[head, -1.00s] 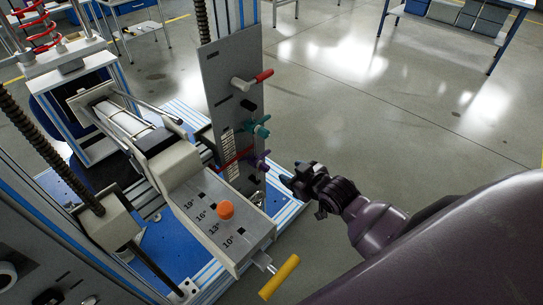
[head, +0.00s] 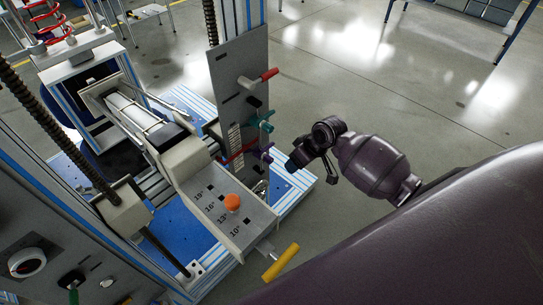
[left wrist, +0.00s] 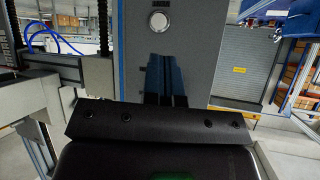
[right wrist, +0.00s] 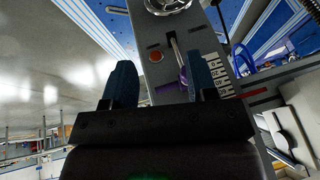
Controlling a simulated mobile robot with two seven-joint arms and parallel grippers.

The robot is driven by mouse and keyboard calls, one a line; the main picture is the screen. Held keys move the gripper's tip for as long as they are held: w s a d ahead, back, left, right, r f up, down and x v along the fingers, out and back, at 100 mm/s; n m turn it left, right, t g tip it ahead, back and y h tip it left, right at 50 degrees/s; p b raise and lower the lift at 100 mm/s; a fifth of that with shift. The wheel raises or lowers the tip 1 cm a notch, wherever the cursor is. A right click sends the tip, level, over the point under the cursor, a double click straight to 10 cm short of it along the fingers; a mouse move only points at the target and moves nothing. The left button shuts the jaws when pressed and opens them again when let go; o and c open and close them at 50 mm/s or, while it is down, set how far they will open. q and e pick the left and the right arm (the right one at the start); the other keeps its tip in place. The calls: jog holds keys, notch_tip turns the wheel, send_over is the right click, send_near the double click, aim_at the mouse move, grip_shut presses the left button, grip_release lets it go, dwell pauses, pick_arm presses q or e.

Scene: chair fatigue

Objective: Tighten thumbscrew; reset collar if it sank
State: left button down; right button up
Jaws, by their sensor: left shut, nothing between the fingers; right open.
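A tall grey plate (head: 240,90) carries a white scale, a teal thumbscrew (head: 265,121) and, lower, a purple thumbscrew (head: 266,153). I cannot tell whether any collar has sunk. My right gripper (head: 293,163) is close to the right of the purple thumbscrew, apparently apart from it. In the right wrist view its two dark blue fingers (right wrist: 162,75) are spread and empty. A purple part (right wrist: 182,78) and the scale (right wrist: 228,78) show beyond them. My left gripper (left wrist: 164,75) is shut and empty in front of a grey panel; it is out of the head view.
A red-tipped lever (head: 260,78) juts from the plate above the thumbscrews. A sloped angle plate (head: 245,218) with an orange knob (head: 232,202) and a yellow handle (head: 281,262) stands left and below. Open floor (head: 420,90) lies to the right.

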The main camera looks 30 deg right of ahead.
aim_at(272, 158)
jog(key=w+a, duration=0.5)
jog(key=shift+p, duration=0.4)
jog(key=shift+w+a+f, duration=0.1)
jog(key=shift+w+a, duration=0.2)
pick_arm(q)
jog(key=shift+s+r, duration=0.1)
jog(key=shift+s, duration=0.25)
pick_arm(e)
jog(key=shift+w+f, duration=0.1)
jog(key=shift+f, duration=0.35)
pick_arm(q)
jog(key=shift+a, duration=0.1)
pick_arm(e)
jog(key=shift+c, duration=0.5)
jog(key=c, duration=0.8)
jog(key=shift+c, duration=0.2)
